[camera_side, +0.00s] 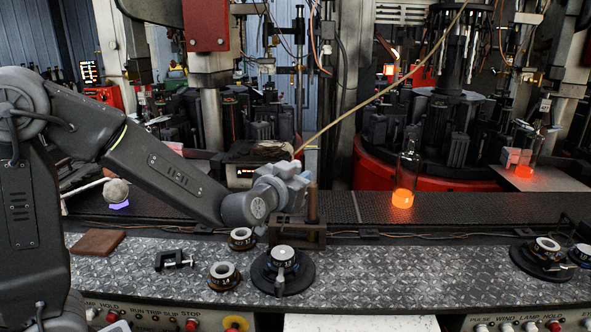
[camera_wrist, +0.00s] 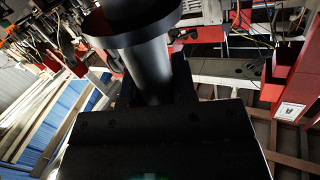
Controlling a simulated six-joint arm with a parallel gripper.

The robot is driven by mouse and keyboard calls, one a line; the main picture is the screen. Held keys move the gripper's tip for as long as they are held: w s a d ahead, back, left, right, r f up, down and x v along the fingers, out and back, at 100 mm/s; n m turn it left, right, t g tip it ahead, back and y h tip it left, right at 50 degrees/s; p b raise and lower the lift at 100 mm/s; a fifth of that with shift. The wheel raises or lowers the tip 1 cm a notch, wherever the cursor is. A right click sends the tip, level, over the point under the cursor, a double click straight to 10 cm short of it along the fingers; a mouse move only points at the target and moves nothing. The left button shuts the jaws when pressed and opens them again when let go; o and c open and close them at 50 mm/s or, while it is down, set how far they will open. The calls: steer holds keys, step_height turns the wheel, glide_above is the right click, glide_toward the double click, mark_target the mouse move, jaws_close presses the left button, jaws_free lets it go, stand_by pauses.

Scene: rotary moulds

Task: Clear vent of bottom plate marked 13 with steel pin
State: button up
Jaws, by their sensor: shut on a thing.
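My gripper (camera_side: 297,178) is raised just above and behind a small dark rack (camera_side: 297,229) in the side view. In the wrist view my gripper (camera_wrist: 155,92) is shut on a smooth grey cylinder with a wide dark disc, which I take to be the steel pin (camera_wrist: 150,65). Its tip is out of sight, and I cannot make it out in the side view. A round plate (camera_side: 284,254) with a pale top sits on a black disc on the front bench. Two brown-rimmed round plates (camera_side: 223,272) (camera_side: 241,236) lie to its left. Their markings are too small to read surely.
A brown post (camera_side: 312,203) stands upright at the rack. A clamp (camera_side: 174,260) and brown block (camera_side: 98,242) lie at left. More round plates (camera_side: 544,245) sit at far right. A glowing bottle (camera_side: 403,190) stands on the conveyor behind. The bench's middle right is clear.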

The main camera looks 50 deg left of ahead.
steer(key=shift+f, duration=3)
step_height(320, 180, up, 7)
stand_by(0.7)
stand_by(0.3)
